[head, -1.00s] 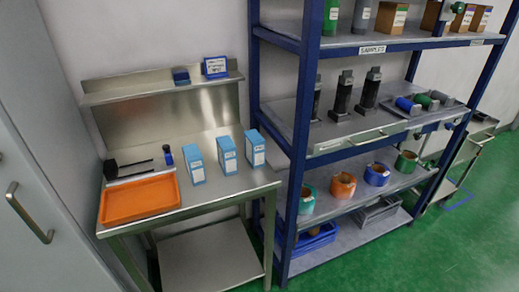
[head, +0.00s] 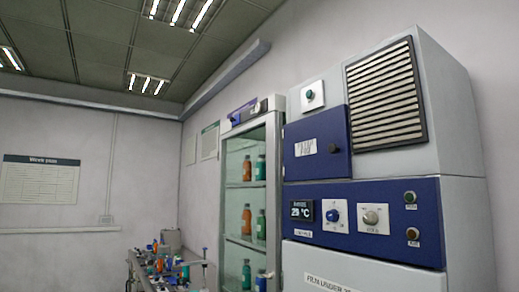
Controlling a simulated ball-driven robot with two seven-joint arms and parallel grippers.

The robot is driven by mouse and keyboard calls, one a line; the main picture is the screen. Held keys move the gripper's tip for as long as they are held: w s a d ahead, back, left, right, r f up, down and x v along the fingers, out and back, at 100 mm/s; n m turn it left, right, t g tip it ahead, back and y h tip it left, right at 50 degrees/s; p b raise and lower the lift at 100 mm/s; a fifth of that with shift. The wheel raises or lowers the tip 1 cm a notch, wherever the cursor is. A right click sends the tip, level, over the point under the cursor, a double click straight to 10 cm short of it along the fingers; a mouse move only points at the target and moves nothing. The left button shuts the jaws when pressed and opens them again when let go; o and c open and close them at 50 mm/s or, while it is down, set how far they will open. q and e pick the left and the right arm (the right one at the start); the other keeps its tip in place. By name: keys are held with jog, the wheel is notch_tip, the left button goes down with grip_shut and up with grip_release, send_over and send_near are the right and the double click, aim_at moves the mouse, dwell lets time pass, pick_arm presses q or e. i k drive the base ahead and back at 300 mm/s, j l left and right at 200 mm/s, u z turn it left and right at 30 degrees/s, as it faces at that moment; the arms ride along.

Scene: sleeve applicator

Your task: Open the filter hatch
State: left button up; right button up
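A tall light grey machine cabinet (head: 455,130) stands at the right in the head view. High on its front is a small blue door (head: 300,165) with a white label and a dark knob (head: 333,148); it looks shut. Right of it is a dark-framed louvred panel (head: 385,92), which sits flush. No readable label tells which of these is the filter hatch. Above the blue door is a white plate with a round teal knob (head: 309,94). Neither of my grippers is in view.
A blue control panel (head: 372,245) below carries a 29 °C display (head: 302,211), two dials and two buttons. Left of the machine stands a glass-door cabinet (head: 229,185) with bottles. A cluttered bench (head: 145,270) runs along the back. A work plan sheet (head: 40,182) hangs on the wall.

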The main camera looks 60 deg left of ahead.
aim_at(316, 147)
jog(key=u, duration=1.5)
